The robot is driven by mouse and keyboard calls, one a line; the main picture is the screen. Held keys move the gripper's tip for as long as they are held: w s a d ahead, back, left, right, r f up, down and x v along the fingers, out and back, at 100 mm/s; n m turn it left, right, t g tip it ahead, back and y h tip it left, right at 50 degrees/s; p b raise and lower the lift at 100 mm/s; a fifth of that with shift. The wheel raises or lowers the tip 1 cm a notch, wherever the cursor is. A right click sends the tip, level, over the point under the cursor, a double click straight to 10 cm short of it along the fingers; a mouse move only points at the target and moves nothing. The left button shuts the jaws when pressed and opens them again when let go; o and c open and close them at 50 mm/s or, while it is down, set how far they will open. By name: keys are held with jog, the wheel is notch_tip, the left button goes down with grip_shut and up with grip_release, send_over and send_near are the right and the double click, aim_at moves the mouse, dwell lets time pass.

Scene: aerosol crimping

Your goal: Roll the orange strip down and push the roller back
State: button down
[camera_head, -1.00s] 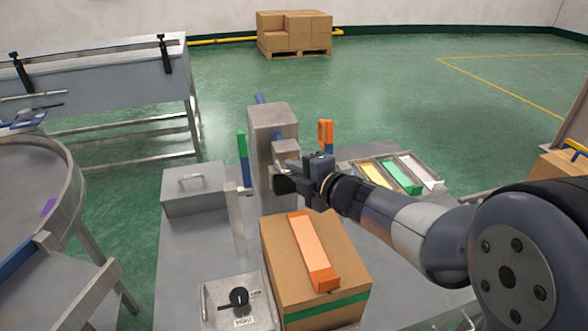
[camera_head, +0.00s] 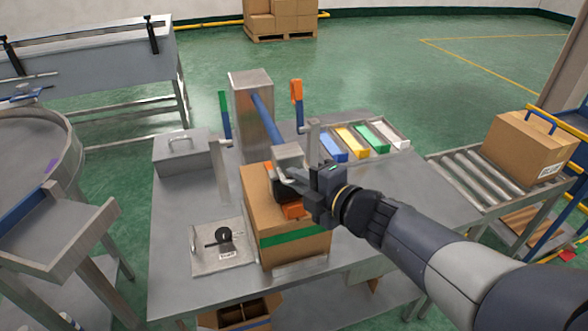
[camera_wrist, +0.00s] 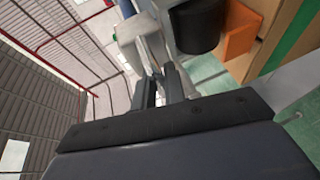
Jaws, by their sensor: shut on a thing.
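The orange strip (camera_head: 294,211) lies on the cardboard box (camera_head: 296,245), its middle hidden under the roller and my gripper. The strip's front end also shows in the wrist view (camera_wrist: 240,28), beside the black roller (camera_wrist: 194,28). The roller's grey head (camera_head: 288,156) sits over the box top at the end of a blue rod (camera_head: 263,118), which reaches out from the grey post (camera_head: 252,88). My gripper (camera_head: 312,190) is shut on the roller's grey holder; its fingers (camera_wrist: 163,84) also show in the wrist view. Whether the roller presses on the strip is hard to tell.
A plate with a black knob (camera_head: 222,236) lies left of the box. A lidded grey case (camera_head: 183,148) stands behind it. Several coloured strips lie in a tray (camera_head: 398,138) at the back right. A roller conveyor (camera_head: 455,180) holds another box (camera_head: 528,148).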

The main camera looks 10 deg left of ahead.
jog(key=shift+s+d, duration=0.1)
jog(key=shift+s, duration=0.1)
jog(key=c, duration=1.5)
grip_release()
jog(key=shift+p+v, duration=1.05)
jog(key=shift+v, duration=4.4)
jog(key=shift+f, duration=0.1)
jog(key=shift+b+x, duration=1.05)
jog(key=shift+x, duration=4.4)
